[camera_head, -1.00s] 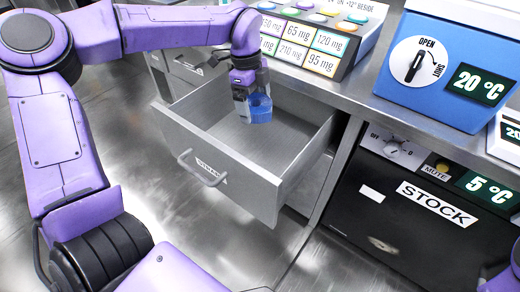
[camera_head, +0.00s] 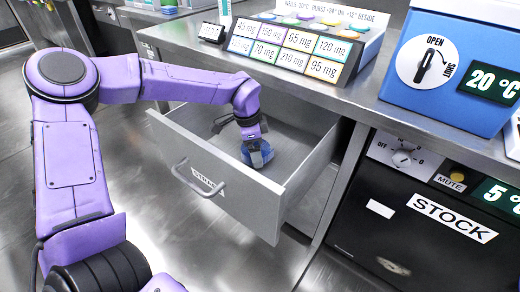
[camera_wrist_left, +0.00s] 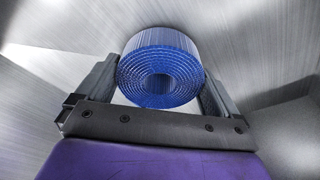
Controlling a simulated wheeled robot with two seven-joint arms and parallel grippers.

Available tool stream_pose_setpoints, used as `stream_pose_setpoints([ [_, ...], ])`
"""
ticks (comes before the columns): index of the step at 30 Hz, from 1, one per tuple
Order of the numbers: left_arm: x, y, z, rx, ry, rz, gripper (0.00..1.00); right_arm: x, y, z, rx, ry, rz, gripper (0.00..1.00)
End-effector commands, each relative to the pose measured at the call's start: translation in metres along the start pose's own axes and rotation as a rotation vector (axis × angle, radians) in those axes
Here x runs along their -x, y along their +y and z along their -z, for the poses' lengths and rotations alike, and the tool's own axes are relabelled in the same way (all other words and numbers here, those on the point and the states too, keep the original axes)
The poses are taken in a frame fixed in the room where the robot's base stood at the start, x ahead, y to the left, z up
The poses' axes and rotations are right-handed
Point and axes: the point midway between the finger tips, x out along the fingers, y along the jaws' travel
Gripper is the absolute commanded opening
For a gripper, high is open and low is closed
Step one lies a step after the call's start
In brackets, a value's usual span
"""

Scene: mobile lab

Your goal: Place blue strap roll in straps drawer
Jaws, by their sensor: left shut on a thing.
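The blue strap roll (camera_wrist_left: 160,68) sits between the two fingers of my left gripper (camera_wrist_left: 160,85) in the left wrist view. The fingers are shut on its sides. In the head view the left gripper (camera_head: 256,152) and the blue roll are inside the open straps drawer (camera_head: 215,185), low near its floor and toward its right side. The drawer has a front handle and a label partly covered by the handle. I cannot tell whether the roll touches the drawer floor. My right gripper is not in view.
A counter (camera_head: 300,80) above the drawer holds a panel of mg labels (camera_head: 290,48) and a blue box with an OPEN/SHUT dial (camera_head: 440,65). A black STOCK unit (camera_head: 420,215) stands right of the drawer. The floor at left is clear.

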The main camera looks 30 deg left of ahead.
Motion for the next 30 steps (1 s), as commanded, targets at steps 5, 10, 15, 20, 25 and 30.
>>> stream_pose_setpoints([
  [5, -0.013, -0.017, 0.015, -0.002, -0.003, -0.002, 0.49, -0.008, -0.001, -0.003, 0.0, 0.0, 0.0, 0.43],
  [10, -0.014, -0.016, 0.015, -0.001, 0.0, -0.001, 0.49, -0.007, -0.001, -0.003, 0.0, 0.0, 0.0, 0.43],
  [15, -0.017, -0.016, 0.015, -0.001, -0.001, -0.002, 0.49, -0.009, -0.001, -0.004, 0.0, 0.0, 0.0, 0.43],
  [20, -0.017, -0.016, 0.014, -0.001, -0.002, -0.002, 1.0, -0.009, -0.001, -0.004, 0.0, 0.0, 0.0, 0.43],
  [25, -0.014, -0.016, 0.015, -0.001, -0.001, -0.002, 1.0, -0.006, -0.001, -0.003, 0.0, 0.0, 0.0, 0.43],
  [30, 0.015, -0.017, 0.016, 0.0, 0.003, 0.001, 1.0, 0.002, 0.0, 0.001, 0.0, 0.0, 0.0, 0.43],
])
